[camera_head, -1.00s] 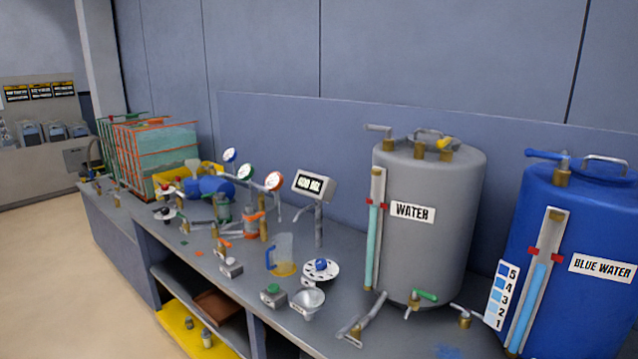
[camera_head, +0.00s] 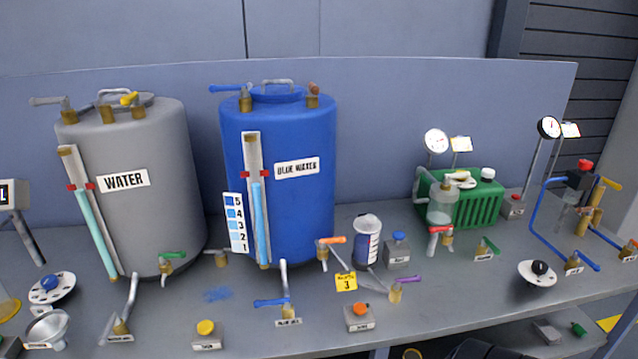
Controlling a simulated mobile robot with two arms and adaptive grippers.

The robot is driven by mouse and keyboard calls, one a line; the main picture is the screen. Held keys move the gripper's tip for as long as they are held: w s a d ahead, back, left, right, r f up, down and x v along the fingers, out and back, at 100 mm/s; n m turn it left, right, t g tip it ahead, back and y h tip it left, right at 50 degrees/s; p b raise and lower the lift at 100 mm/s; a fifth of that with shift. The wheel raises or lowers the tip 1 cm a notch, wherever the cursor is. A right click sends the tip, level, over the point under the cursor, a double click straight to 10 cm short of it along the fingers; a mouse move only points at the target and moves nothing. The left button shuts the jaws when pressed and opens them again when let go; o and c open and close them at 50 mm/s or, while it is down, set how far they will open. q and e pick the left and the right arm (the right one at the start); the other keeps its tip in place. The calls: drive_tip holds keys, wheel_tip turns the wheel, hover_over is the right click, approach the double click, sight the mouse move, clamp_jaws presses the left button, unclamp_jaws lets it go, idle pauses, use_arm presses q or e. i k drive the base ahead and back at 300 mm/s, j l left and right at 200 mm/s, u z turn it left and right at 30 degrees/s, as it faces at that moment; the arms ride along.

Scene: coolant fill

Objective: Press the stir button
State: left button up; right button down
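Several small grey button boxes stand on the bench. One has a yellow button (camera_head: 206,327) in front of the grey tank, one an orange button (camera_head: 361,309) to the right of the blue tank's front. One with a blue button (camera_head: 398,237) stands farther back, and one with a red button (camera_head: 516,197) is at the back right. Their labels are too small to read surely, so I cannot tell which is the stir button.
A grey WATER tank (camera_head: 152,218) and a BLUE WATER tank (camera_head: 292,215) stand on the grey bench. A clear cup (camera_head: 367,240) stands right of the blue tank, near a yellow tag (camera_head: 346,282). A green pump unit (camera_head: 479,203), gauges and blue pipes (camera_head: 548,243) fill the right.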

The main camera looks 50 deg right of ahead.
sight(360, 308)
drive_tip(key=z, duration=1.8)
